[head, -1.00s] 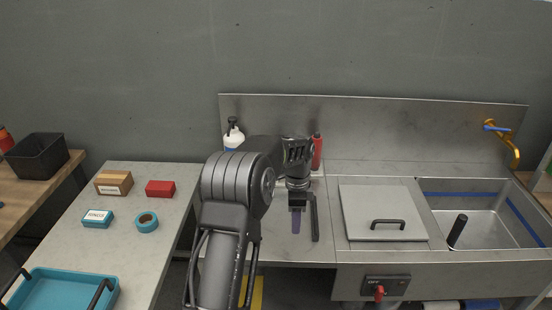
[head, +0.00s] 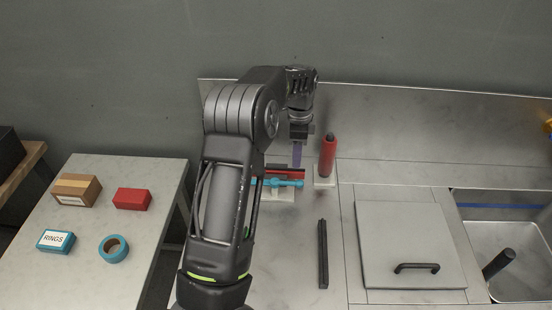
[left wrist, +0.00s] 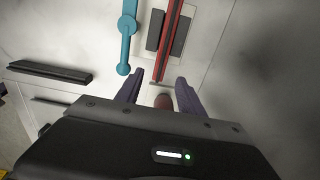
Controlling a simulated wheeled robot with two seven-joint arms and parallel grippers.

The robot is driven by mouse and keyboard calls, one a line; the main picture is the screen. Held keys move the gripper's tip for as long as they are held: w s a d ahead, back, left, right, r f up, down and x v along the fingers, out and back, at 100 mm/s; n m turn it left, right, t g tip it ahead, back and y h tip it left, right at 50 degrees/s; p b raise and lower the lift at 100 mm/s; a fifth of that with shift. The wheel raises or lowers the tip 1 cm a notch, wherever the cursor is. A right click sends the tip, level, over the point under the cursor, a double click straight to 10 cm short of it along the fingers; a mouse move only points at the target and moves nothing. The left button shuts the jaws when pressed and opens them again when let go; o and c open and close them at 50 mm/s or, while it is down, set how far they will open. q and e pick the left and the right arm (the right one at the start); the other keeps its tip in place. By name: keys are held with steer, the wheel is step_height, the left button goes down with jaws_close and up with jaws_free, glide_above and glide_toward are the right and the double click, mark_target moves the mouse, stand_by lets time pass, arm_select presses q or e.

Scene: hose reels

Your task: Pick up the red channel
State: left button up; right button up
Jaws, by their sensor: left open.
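The red channel (left wrist: 168,45) is a long thin red strip in the left wrist view, lying between dark blocks on a pale base. In the head view a short red part of it (head: 292,172) shows behind a teal piece, with the rest hidden by my arm. My left gripper (head: 298,155) points down above the back of the counter. In the left wrist view its purple fingers (left wrist: 160,93) are apart, just below the channel's near end, with nothing gripped. My right gripper is not in view.
A red bottle (head: 327,158) stands close to the right of my left gripper. A teal bar (head: 284,183) lies beside the channel. A black bar (head: 323,255) lies on the counter. A lidded panel (head: 408,235) and sink (head: 515,240) are at right.

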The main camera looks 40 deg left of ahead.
mark_target(295, 171)
arm_select(q)
steer(key=shift+s+d+r, duration=0.15)
steer(key=shift+s+r, duration=0.05)
steer(key=shift+w+f, duration=0.1)
steer(key=shift+f, duration=1.3)
steer(key=shift+f, duration=0.1)
steer(key=f+b, duration=0.2)
steer(key=f, duration=0.1)
steer(key=f+b, duration=0.1)
steer(key=f, duration=0.1)
steer(key=shift+w+a, duration=0.1)
steer(key=shift+a, duration=0.15)
steer(key=shift+c, duration=0.4)
jaws_close()
